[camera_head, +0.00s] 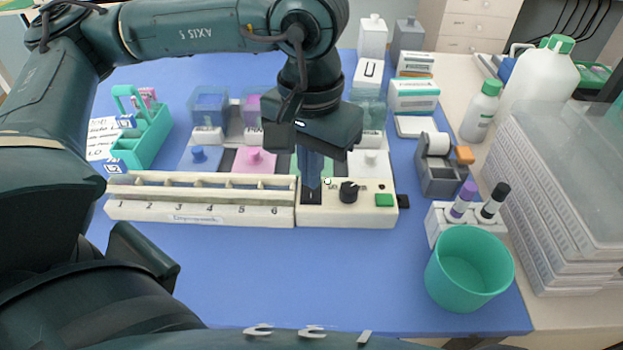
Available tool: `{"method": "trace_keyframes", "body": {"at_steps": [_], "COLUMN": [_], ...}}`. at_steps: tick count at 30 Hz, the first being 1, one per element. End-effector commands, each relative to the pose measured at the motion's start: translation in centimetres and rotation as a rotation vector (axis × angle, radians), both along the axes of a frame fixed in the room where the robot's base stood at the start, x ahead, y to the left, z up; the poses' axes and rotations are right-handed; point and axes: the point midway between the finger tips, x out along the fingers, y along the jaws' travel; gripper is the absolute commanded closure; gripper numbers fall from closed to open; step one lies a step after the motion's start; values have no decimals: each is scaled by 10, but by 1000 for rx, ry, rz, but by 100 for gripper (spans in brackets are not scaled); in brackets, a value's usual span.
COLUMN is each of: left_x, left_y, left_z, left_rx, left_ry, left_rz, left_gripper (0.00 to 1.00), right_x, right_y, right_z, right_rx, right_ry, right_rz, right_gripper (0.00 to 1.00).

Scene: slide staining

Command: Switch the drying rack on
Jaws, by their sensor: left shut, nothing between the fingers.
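The drying rack (200,213) is a long cream box with numbered slots along its front. A cream control box (345,216) joins its right end. It carries a black knob (348,192), a green button (384,200) and a dark switch area (311,198) on its left. My left gripper (312,183) points down with shut, empty fingers, its tips right at the dark switch area. I cannot tell whether they touch it, and they partly hide it. My right gripper is not in view.
Behind the rack stand staining jars with blue (199,155) and pink (255,159) lids. A teal carrier (142,137) is at left. A teal cup (470,270), a marker holder (437,223) and a tape dispenser (440,176) stand at right. The blue mat (300,280) in front is clear.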

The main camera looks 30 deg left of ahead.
Motion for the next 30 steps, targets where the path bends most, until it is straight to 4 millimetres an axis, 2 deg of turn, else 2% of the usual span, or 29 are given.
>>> {"method": "trace_keyframes", "body": {"at_steps": [15,30], "left_x": [0,0], "left_y": [0,0], "left_z": [42,45], "left_rx": [-1,0], "left_ry": [0,0], "left_rz": [0,0], "left_gripper": [100,100], "right_x": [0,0], "right_y": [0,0], "right_z": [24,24], "right_rx": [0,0], "right_ry": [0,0], "right_rz": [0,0], "right_gripper": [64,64]}}
